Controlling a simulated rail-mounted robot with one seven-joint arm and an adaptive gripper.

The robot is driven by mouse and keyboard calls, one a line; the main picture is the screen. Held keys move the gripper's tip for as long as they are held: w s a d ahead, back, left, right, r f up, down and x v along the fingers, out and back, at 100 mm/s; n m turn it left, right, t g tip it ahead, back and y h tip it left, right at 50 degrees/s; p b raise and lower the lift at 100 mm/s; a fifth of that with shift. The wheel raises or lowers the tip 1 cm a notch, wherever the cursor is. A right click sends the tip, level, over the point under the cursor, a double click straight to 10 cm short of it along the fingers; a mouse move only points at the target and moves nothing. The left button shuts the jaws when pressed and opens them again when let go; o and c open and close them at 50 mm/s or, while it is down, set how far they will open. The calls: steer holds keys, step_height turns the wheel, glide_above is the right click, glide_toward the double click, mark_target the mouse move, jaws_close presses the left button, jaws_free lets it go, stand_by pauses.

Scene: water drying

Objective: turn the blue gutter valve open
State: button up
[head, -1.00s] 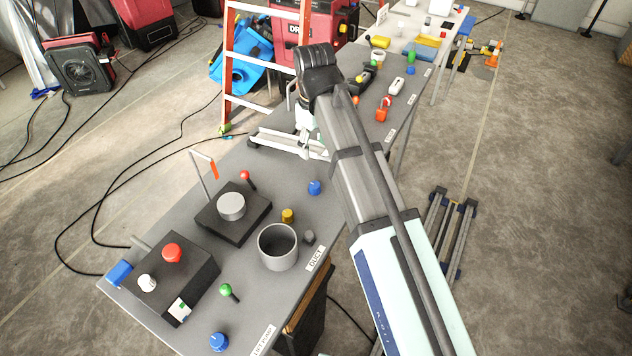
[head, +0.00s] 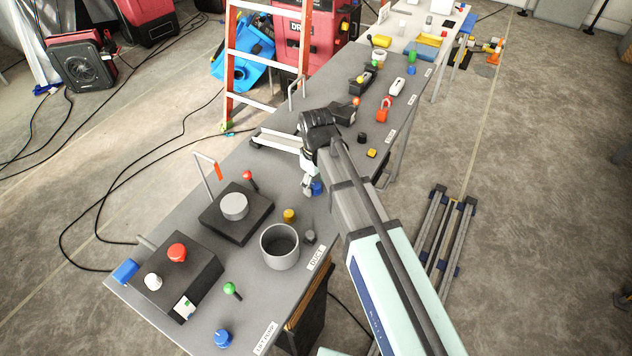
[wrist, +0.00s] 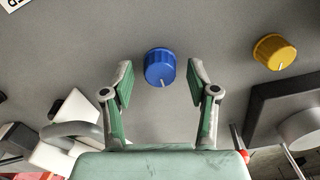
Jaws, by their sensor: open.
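A blue ribbed knob (wrist: 160,68) on the grey table top lies between my open fingertips in the wrist view. Its white pointer line faces the lower edge of that picture. My gripper (wrist: 160,75) has one green-padded finger on each side of it, with gaps showing. In the head view the blue knob (head: 317,188) is partly hidden behind my gripper (head: 309,186). I cannot read a gutter label beside it. Another blue knob (head: 222,338) sits at the table's near end.
A yellow knob (wrist: 274,52) is to the right in the wrist view. A black block with a grey disc (head: 234,207), a grey cup (head: 280,247) and a red-tipped lever (head: 249,176) stand nearby. A white bracket (head: 285,141) lies behind my gripper.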

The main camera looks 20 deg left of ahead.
steer(key=shift+f, duration=0.25)
jaws_close()
